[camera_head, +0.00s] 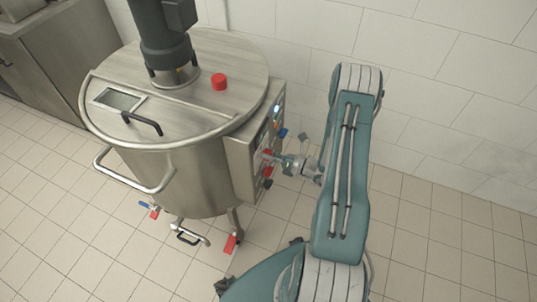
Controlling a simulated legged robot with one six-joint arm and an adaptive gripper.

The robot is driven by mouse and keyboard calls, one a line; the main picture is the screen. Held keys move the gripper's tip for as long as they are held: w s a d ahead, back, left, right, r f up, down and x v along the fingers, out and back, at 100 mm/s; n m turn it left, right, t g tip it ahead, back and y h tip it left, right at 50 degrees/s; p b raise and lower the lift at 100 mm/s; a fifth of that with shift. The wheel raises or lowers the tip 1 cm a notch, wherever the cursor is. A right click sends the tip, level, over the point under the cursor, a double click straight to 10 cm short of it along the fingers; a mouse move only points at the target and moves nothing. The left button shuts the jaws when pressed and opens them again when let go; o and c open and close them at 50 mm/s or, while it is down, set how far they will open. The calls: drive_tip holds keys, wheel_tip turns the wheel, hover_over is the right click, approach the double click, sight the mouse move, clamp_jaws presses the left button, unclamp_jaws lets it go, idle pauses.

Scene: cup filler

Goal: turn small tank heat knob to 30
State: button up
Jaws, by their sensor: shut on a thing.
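The small tank (172,178) is a round steel vessel with a flat lid, standing on the tiled floor at the left. Its control box (242,160) is on the tank's right side and carries several small knobs and switches, some blue, some red, one dark. My gripper (272,158) reaches in from the right and is shut on a knob at the box's face, close to a red part. The fingers cover most of that knob. Its markings and setting are too small to read.
A red button (219,82) and a dark motor (164,40) sit on the lid. A steel rail and handle (130,175) curve around the tank's front. A steel cabinet (50,60) stands at the far left.

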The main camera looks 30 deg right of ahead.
drive_tip(key=shift+w+d, duration=0.1)
drive_tip(key=shift+d, duration=0.05)
drive_tip(key=o, duration=1.1)
drive_tip(key=shift+o, duration=0.2)
drive_tip(key=v, duration=1.2)
drive_tip(key=shift+f, duration=0.1)
